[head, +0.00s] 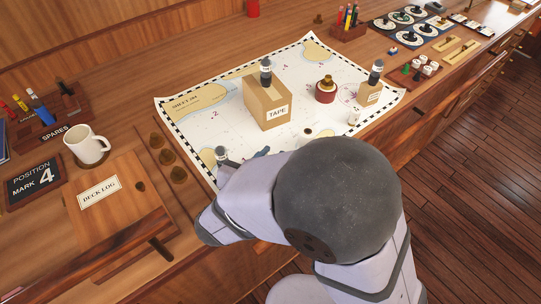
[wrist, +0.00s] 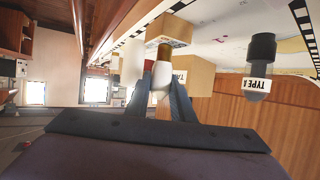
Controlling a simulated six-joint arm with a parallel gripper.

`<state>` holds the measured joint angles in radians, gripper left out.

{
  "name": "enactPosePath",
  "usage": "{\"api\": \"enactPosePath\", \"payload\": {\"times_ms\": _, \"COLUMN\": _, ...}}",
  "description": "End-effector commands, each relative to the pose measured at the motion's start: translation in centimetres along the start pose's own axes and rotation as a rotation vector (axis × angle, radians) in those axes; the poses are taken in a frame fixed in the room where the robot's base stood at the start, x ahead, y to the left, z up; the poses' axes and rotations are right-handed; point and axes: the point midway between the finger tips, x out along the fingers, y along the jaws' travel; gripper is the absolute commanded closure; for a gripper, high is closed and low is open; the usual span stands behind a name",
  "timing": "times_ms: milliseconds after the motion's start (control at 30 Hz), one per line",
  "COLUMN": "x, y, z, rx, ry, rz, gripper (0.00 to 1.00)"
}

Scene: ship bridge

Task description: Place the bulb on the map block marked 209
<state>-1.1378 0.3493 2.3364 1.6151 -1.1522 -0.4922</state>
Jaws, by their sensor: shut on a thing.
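In the wrist view, which looks upside down, my gripper (wrist: 160,92) is shut on a white bulb (wrist: 162,72) with a brownish base. In the head view the bulb is hidden behind my arm, and only a bit of bluish finger shows over the near edge of the map (head: 222,118). A yellowish title block (head: 187,102) is printed at the map's far left corner. Its small lettering seems to read "SHEET 209". It is clear of objects, and my gripper is well to its near right.
A cardboard TAPE box (head: 266,104) carries a dark-based bulb (head: 266,70). A smaller box (head: 368,94) carries another. A similar "TYPE A" bulb (wrist: 261,68) stands near my gripper. A mug (head: 86,146) stands left; the map's left part is mostly bare.

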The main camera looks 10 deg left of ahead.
Motion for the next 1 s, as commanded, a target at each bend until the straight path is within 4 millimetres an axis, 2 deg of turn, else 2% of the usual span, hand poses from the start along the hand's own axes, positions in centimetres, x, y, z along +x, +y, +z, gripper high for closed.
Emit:
{"api": "enactPosePath", "payload": {"times_ms": 233, "x": 0.1, "y": 0.0, "z": 0.3, "rx": -0.001, "ry": 0.0, "rz": 0.0, "gripper": 0.99}}
{"api": "enactPosePath", "payload": {"times_ms": 267, "x": 0.1, "y": 0.0, "z": 0.3, "rx": -0.001, "ry": 0.0, "rz": 0.0, "gripper": 0.76}}
{"api": "enactPosePath", "payload": {"times_ms": 333, "x": 0.1, "y": 0.0, "z": 0.2, "rx": 0.0, "ry": 0.0, "rz": 0.0, "gripper": 0.6}}
{"api": "enactPosePath", "payload": {"times_ms": 767, "x": -0.2, "y": -0.1, "z": -0.1, "rx": 0.001, "ry": 0.001, "rz": -0.001, "gripper": 0.6}}
{"api": "enactPosePath", "payload": {"times_ms": 1000, "x": -3.1, "y": -0.2, "z": 0.0, "rx": 0.001, "ry": 0.001, "rz": -0.006, "gripper": 0.6}}
